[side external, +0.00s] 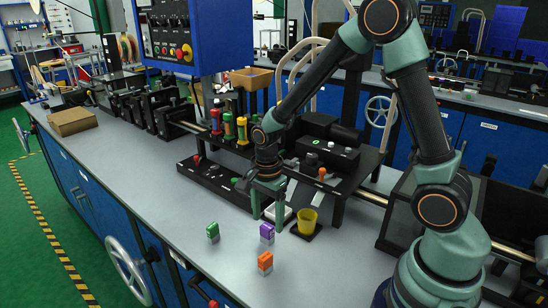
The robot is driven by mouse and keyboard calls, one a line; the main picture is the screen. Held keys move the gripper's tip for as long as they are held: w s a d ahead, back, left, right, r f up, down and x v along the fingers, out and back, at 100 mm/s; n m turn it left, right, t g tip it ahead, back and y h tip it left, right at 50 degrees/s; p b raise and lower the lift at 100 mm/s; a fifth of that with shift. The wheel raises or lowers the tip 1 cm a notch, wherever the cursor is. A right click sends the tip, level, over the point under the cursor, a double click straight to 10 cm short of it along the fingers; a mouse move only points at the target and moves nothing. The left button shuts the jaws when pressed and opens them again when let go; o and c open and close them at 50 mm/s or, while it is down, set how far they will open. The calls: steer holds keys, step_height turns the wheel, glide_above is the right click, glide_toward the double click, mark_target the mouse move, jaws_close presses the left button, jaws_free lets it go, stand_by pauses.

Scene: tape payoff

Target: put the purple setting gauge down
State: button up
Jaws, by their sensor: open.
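The purple setting gauge (266,230) is a small block with a purple upper part and a grey lower part. It appears to stand upright on the grey bench top (185,240). My gripper (267,222) points down at it, open, with one finger to the left of the gauge and the other to its right. The fingertips are close to the top of the gauge. I cannot tell from this view whether a finger touches it.
A green block (213,231) stands to the left and an orange block (265,263) nearer the front. A yellow cup (307,220) stands on a dark pad just right of my gripper. Black machinery (215,182) lies behind. The bench's front left is clear.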

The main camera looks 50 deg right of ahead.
mark_target(267, 226)
step_height(267, 226, down, 4)
steer(key=shift+w+f, duration=0.1)
steer(key=shift+w, duration=0.05)
jaws_close()
stand_by(0.4)
